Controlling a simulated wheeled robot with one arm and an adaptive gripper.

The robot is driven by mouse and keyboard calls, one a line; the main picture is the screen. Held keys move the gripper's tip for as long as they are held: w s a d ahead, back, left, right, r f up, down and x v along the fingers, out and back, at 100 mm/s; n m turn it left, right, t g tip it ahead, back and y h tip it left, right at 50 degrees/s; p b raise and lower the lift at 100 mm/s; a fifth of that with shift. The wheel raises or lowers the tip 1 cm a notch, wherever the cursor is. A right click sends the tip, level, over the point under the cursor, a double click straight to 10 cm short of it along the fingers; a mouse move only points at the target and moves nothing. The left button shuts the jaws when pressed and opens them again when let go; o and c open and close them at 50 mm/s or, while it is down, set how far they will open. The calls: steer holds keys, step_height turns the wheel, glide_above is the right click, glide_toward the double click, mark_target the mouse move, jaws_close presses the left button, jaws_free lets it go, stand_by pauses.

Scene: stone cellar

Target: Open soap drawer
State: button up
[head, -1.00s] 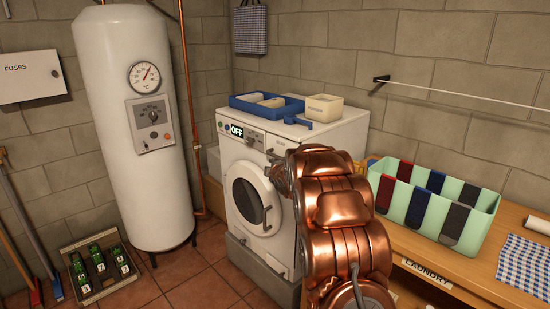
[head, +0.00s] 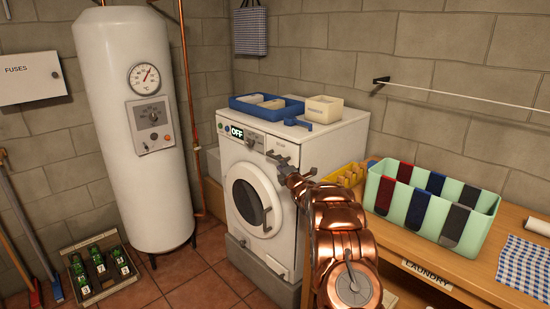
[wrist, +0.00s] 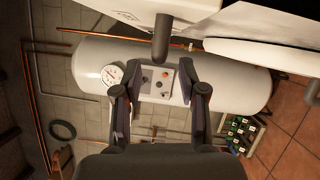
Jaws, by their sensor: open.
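The white washing machine (head: 290,240) stands by the back wall, its display reading OFF. The soap drawer (head: 284,152) is in the upper right of its front, partly hidden by my gripper; I cannot tell whether it stands out at all. My gripper (head: 286,170) is at the machine's front, near the drawer. In the wrist view my gripper (wrist: 160,72) is open, with nothing between its fingers. A dark bar-like handle (wrist: 162,38) projects from a white panel just beyond the fingertips, roughly in line with the gap. Contact is not visible.
The round door (head: 246,205) with its dark handle is below the drawer. A blue tray (head: 252,107) and a cream box (head: 324,108) stand on top. A wooden bench (head: 440,268) with a mint-green divided bin (head: 390,220) is at right. A white boiler (head: 150,200) stands left.

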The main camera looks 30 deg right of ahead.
steer(key=shift+w+d+r+p, duration=0.15)
steer(key=shift+w+p, duration=0.25)
steer(key=shift+w, duration=0.6)
steer(key=shift+w+d+p, duration=0.2)
steer(key=shift+w+p, duration=0.15)
steer(key=shift+w, duration=0.65)
steer(key=shift+w+d+r+p, duration=0.15)
steer(key=shift+w+p, duration=0.25)
steer(key=shift+w, duration=0.6)
steer(key=shift+f, duration=0.1)
steer(key=shift+c, duration=0.3)
jaws_close()
